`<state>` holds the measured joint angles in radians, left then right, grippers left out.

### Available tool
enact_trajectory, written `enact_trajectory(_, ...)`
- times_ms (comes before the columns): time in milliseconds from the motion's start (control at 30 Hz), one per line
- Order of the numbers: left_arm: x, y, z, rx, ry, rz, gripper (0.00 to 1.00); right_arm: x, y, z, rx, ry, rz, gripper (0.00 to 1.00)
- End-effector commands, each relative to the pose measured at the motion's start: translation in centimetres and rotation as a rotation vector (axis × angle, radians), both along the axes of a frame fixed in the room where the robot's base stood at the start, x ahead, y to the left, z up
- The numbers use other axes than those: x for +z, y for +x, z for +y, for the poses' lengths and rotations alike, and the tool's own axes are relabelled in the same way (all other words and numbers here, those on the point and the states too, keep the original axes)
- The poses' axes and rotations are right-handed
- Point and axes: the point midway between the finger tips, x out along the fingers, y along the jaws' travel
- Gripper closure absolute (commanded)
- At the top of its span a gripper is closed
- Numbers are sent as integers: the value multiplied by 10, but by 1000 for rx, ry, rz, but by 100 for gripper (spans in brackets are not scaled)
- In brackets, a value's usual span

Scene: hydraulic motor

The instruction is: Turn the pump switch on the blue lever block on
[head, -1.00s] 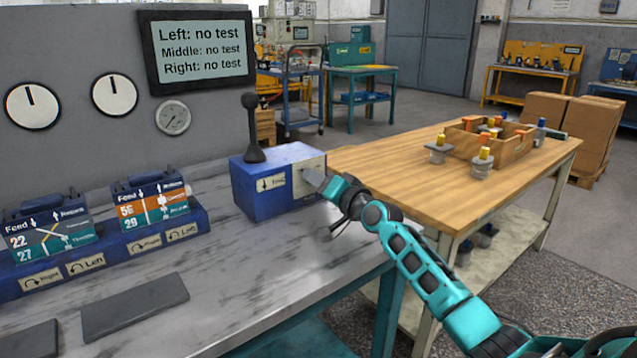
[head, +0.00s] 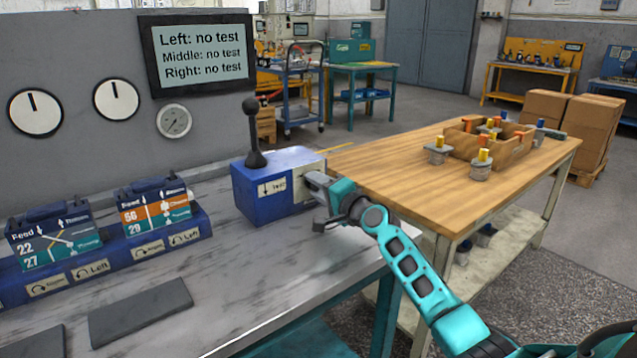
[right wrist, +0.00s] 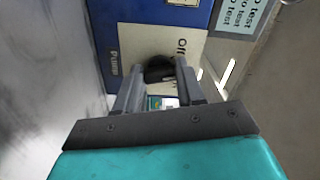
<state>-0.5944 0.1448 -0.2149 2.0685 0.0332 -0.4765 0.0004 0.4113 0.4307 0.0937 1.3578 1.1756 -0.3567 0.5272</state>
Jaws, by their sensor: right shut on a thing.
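The blue lever block (head: 262,199) stands at the right end of the grey bench, with a black ball-topped lever (head: 253,130) upright on it. Its right side carries a pale plate, which shows in the right wrist view (right wrist: 130,52) with "Pump" and "Off" lettering. The black pump switch knob (right wrist: 160,68) sits on that plate. My right gripper (head: 318,183) is at this side of the block. In the right wrist view its fingers (right wrist: 158,90) are shut on the switch, one on each side. The switch is hidden in the head view. My left gripper is not in view.
A screen (head: 203,55) reading "no test" and round dials (head: 117,98) are on the grey panel behind. Two feed valve blocks (head: 155,207) stand on the bench at left. A wooden table (head: 400,178) with a parts box (head: 510,150) stands at right.

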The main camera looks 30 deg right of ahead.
Motion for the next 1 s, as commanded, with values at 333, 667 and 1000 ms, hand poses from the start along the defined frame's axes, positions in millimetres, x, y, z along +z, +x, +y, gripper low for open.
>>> enact_trajectory(333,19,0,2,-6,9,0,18,2,0,0,-1,332,26,92)
enact_trajectory(667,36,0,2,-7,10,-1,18,3,0,0,-1,643,50,92)
enact_trajectory(1000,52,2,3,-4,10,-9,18,1,0,0,-2,905,72,92)
